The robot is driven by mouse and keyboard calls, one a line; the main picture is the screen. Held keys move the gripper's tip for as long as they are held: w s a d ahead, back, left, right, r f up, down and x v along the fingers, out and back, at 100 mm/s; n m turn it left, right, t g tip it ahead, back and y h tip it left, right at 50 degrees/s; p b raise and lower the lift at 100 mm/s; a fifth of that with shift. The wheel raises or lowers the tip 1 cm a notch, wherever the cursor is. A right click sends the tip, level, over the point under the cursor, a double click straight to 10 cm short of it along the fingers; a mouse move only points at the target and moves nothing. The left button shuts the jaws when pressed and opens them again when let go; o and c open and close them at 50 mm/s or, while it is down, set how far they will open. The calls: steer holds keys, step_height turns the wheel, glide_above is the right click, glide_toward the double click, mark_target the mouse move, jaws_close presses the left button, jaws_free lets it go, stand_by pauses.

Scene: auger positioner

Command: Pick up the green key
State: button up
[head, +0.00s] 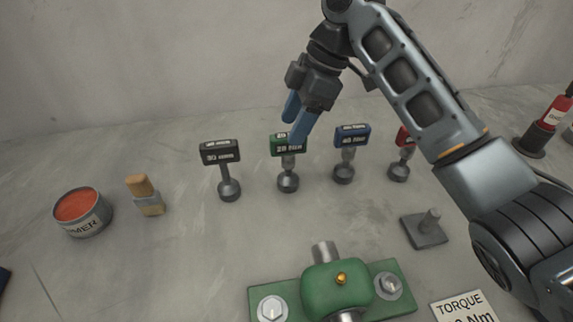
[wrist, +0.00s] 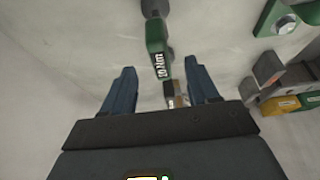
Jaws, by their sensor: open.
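The green key (head: 288,180) stands upright on the grey surface in the head view, a T-shape with a green labelled head and a dark round foot. My gripper (head: 295,120) is open, its blue fingers just above and partly in front of the green head. In the wrist view, the green head (wrist: 157,38) lies ahead of and roughly between the fingertips of my open gripper (wrist: 163,75). No contact between the fingers and the key is clear.
A black key (head: 228,188) stands to the left; a blue key (head: 345,170) and a red key (head: 399,170) stand to the right. A green block on a plate (head: 338,285) lies in front. A red-filled tin (head: 82,213) and a brush (head: 147,196) are at left.

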mark_target(285, 143)
steer(key=shift+p+x, duration=0.75)
steer(key=shift+x, duration=2.05)
steer(key=shift+c, duration=0.2)
jaws_close()
